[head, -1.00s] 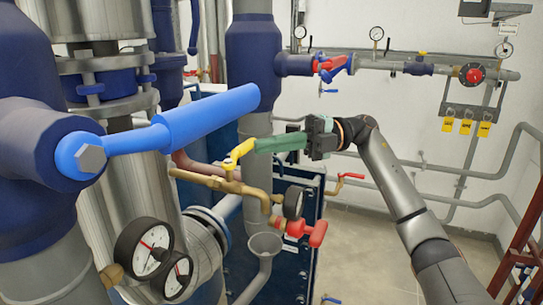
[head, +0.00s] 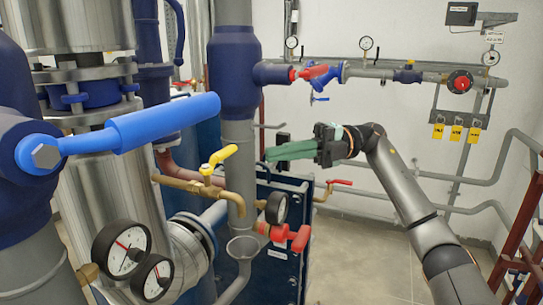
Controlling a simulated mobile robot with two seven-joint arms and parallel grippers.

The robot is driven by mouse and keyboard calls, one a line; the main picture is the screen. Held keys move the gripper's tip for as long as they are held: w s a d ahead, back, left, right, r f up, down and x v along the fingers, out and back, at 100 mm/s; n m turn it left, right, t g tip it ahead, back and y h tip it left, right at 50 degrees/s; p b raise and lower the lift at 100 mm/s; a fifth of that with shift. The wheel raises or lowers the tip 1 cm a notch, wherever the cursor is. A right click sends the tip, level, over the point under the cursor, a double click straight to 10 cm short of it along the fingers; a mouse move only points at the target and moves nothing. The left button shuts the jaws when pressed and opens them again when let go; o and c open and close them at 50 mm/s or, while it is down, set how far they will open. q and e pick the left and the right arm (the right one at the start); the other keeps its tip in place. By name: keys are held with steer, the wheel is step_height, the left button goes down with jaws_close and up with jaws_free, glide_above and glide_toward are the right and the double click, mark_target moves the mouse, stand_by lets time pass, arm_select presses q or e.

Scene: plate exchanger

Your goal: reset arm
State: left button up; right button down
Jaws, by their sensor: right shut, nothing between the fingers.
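My right gripper (head: 291,150) has green fingers and a black body. It is shut and empty, in mid-air right of the grey vertical pipe, with its fingers pointing left. A small yellow valve handle (head: 221,156) sits on a brass pipe (head: 190,184) to the left of the fingertips, with a visible gap between them. My right arm comes in from the lower right. My left gripper is not in view.
A large blue lever handle (head: 150,124) reaches across the left. Pressure gauges (head: 122,248) and a red-handled valve (head: 284,235) stand low in front. A blue plate exchanger (head: 275,268) is below the gripper. Pipes line the back wall; open floor (head: 370,260) lies right.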

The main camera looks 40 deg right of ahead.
steer(key=v, duration=0.7)
steer(key=shift+d+b, duration=0.3)
steer(key=shift+d, duration=0.05)
steer(key=shift+s, duration=0.1)
